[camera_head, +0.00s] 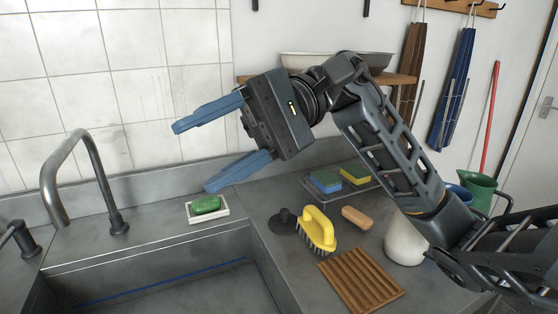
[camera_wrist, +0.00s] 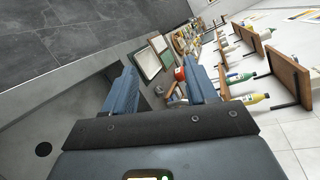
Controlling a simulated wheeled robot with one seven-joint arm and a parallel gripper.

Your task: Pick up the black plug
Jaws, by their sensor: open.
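The black plug (camera_head: 283,221) stands upright on the grey counter, close to the right rim of the sink, with a round base and a knob on top. A yellow-handled brush (camera_head: 318,229) is right beside it on the right. My gripper (camera_head: 190,156) is open and empty, with its blue fingers spread, raised above the counter to the upper left of the plug. In the wrist view my gripper (camera_wrist: 162,88) points away across the room, and I cannot make out the plug there.
A sink (camera_head: 180,285) lies at front left with a tall faucet (camera_head: 75,180).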

